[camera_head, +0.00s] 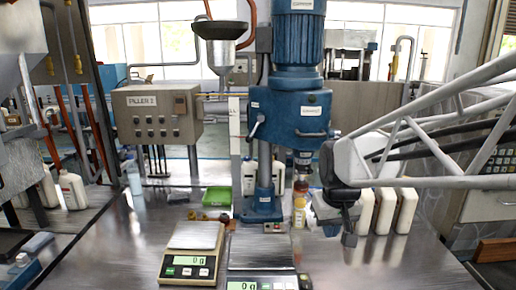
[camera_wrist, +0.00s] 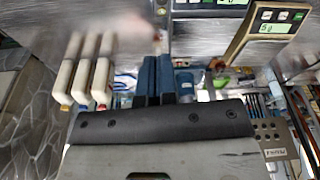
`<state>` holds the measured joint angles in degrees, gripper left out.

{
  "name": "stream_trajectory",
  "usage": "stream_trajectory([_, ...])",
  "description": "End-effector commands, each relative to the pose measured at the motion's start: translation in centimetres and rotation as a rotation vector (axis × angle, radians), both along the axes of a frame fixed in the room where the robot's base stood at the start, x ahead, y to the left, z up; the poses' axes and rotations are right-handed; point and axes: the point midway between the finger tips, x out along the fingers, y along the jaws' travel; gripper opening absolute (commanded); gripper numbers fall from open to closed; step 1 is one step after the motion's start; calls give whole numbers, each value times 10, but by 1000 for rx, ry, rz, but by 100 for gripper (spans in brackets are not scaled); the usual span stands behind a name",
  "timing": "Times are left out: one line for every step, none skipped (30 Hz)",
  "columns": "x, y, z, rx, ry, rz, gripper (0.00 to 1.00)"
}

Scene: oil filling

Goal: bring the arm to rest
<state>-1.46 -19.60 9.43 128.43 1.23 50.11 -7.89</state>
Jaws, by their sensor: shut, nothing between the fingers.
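My arm reaches in from the right in the head view, and my gripper (camera_head: 349,238) points down in front of the white bottles, right of the blue press. Its fingers look together and hold nothing. In the wrist view, the dark gripper body fills the bottom, and the narrow fingers (camera_wrist: 157,62) point up the picture, close together. No object shows between them.
Several white bottles (camera_head: 406,211) stand close behind my gripper. The blue press (camera_head: 290,110) stands left of it. Two scales, a left one (camera_head: 190,262) and a right one (camera_head: 262,256), sit at the front. Bare metal table lies at the front right.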

Motion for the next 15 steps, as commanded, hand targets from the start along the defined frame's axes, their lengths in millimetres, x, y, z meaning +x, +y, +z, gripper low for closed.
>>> stream_trajectory([-15,-2,2,1,-4,-11,0])
stream_trajectory([-23,-3,2,1,-5,-18,0])
stream_trajectory([-33,-4,2,1,-5,-27,0])
stream_trajectory([-41,-5,3,1,-7,-34,0])
stream_trajectory([-49,-6,3,1,-8,-40,0])
stream_trajectory([-59,-7,3,2,-10,-50,0])
stream_trajectory([-67,-8,3,1,-11,-57,0])
stream_trajectory([-75,-9,2,2,-12,-63,0])
stream_trajectory([-85,-10,2,2,-15,-71,0])
stream_trajectory([-92,-11,1,2,-15,-79,0])
stream_trajectory([-100,-11,0,2,-17,-86,0])
stream_trajectory([-110,-12,-1,2,-18,-96,0])
stream_trajectory([-118,-13,-2,3,-19,-102,0])
stream_trajectory([-125,-14,-3,3,-21,-108,0])
stream_trajectory([-134,-15,-5,3,-21,-117,0])
